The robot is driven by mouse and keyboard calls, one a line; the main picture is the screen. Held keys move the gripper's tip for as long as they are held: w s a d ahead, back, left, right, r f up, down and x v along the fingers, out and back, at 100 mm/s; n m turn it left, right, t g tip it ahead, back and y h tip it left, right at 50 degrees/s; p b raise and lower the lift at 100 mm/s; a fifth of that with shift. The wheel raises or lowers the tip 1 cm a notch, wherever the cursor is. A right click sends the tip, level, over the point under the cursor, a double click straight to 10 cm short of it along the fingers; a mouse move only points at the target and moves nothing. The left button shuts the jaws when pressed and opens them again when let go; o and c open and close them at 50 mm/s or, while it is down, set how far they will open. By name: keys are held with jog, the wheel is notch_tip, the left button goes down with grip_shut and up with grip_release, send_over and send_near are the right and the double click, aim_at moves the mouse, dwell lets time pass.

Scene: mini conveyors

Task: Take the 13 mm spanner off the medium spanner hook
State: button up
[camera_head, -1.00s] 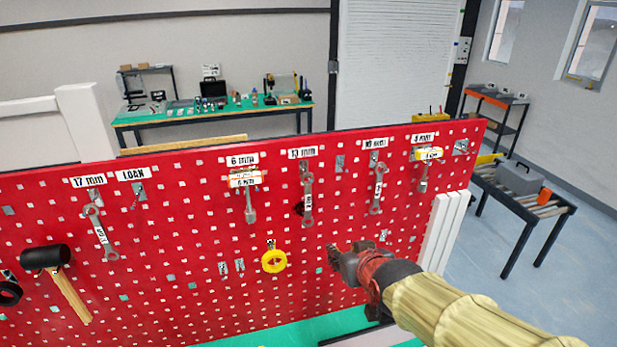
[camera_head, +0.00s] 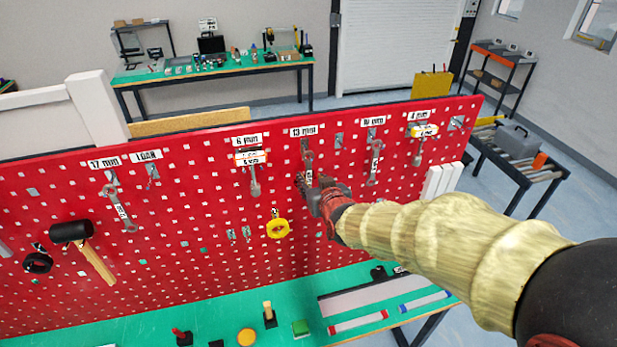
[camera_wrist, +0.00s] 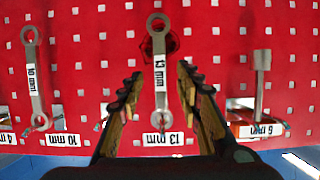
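The 13 mm spanner (camera_wrist: 160,97) hangs on the red pegboard below its 13 mm label (camera_wrist: 163,139). It carries a white 13 mm tag and shows upside down in the wrist view. In the head view the spanner (camera_head: 308,164) is partly hidden by my gripper (camera_head: 314,187). My gripper also shows in the wrist view (camera_wrist: 159,98), open, with one finger on each side of the spanner's shaft and a visible gap to both. The hook at the spanner's hung end is hard to make out.
The pegboard (camera_head: 210,200) also holds a yellow ring (camera_head: 278,228) and a black mallet (camera_head: 72,232). A green bench (camera_head: 220,300) with small items lies below.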

aim_at(309, 177)
jog(key=shift+p+x, duration=0.45)
jog(key=shift+x, duration=1.6)
grip_shut()
